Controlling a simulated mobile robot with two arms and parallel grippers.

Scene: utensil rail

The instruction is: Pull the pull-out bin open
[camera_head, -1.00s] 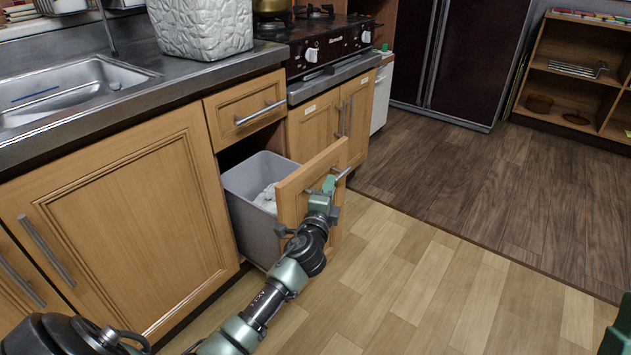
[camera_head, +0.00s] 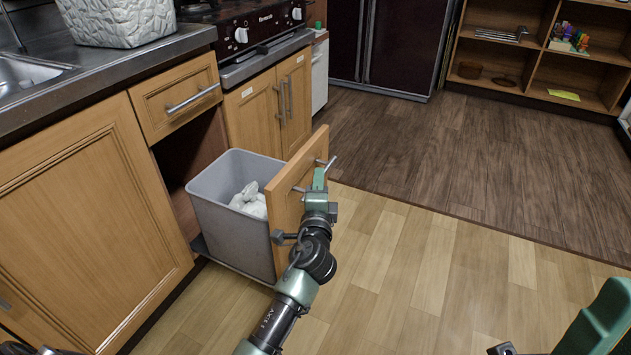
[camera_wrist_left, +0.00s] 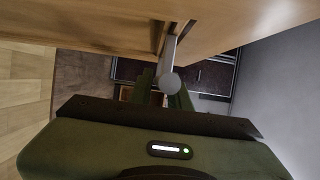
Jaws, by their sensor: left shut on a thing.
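The pull-out bin is a grey tub (camera_head: 228,222) behind a wooden front panel (camera_head: 284,212). It stands well out from the cabinet, with a white bag or crumpled liner inside. A metal bar handle (camera_head: 331,163) is on the panel's outer face. My left gripper (camera_head: 318,183) is shut on this handle, and its fingers hide the bar's middle. In the left wrist view the bar (camera_wrist_left: 170,80) lies between the fingers, below the wooden panel (camera_wrist_left: 240,14). A green part of my right arm shows at the lower right, with its fingertips out of sight.
A closed drawer (camera_head: 180,98) sits above the bin opening. Cabinet doors (camera_head: 268,105) below the stove are shut. The wooden floor (camera_head: 440,260) right of the bin is clear. An open shelf (camera_head: 538,62) stands at the back right.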

